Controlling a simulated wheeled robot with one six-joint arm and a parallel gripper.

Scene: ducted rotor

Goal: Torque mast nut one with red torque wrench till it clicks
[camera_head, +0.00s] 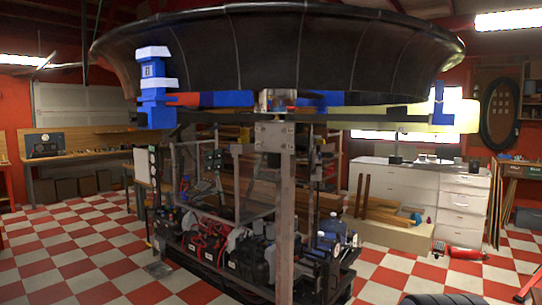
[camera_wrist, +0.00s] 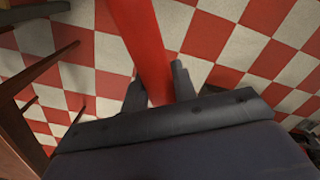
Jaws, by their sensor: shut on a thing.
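My gripper (camera_wrist: 157,72) shows in the wrist view, with its two dark fingers shut on a long red bar, the red torque wrench (camera_wrist: 140,35). The wrench runs out past the top edge, so its far end is out of view. Checkered floor lies below it. I cannot make out my gripper or the wrench in the head view. There, the ducted rotor (camera_head: 290,50) is a large black ring above a metal stand (camera_head: 285,220). Small metal parts (camera_head: 277,99) sit under its middle. I cannot tell mast nut one apart.
A white drawer cabinet (camera_head: 425,200) stands at the right, with lumber before it and a red object (camera_head: 466,253) on the floor. A workbench (camera_head: 90,146) lines the left wall. Brown wooden legs (camera_wrist: 45,68) show at the wrist view's left. Floor at left is clear.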

